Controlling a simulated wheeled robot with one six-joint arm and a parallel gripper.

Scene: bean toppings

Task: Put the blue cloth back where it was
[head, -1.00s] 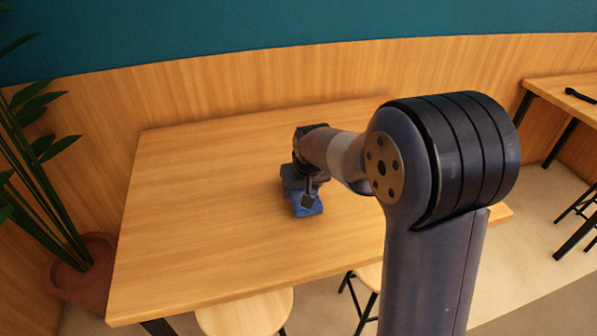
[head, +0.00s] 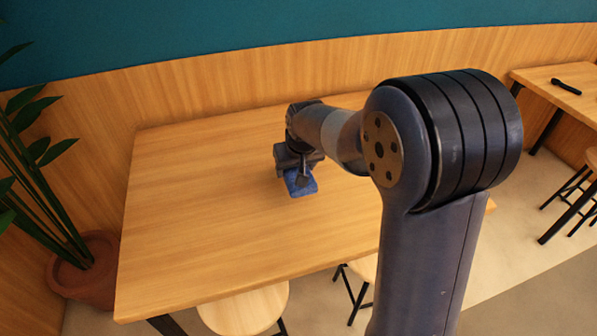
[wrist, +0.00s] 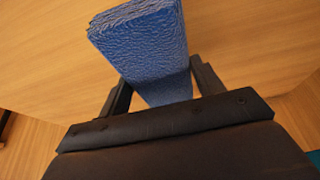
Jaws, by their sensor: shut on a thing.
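The blue cloth (head: 301,185) is a folded, textured block at my gripper over the wooden table (head: 190,200). It fills the upper middle of the wrist view (wrist: 145,45). My gripper (wrist: 158,85) is shut on the cloth, with one dark finger on each side of it. In the head view my gripper (head: 299,177) points down over the middle of the table. I cannot tell whether the cloth touches the tabletop. The cloth's far side is hidden by my gripper.
The tabletop around the cloth is bare. A potted plant (head: 88,265) stands left of the table. Stools (head: 243,308) stand at its front edge. A wooden wall (head: 210,88) curves behind it. Another table (head: 563,88) at the right bears a dark object (head: 566,86).

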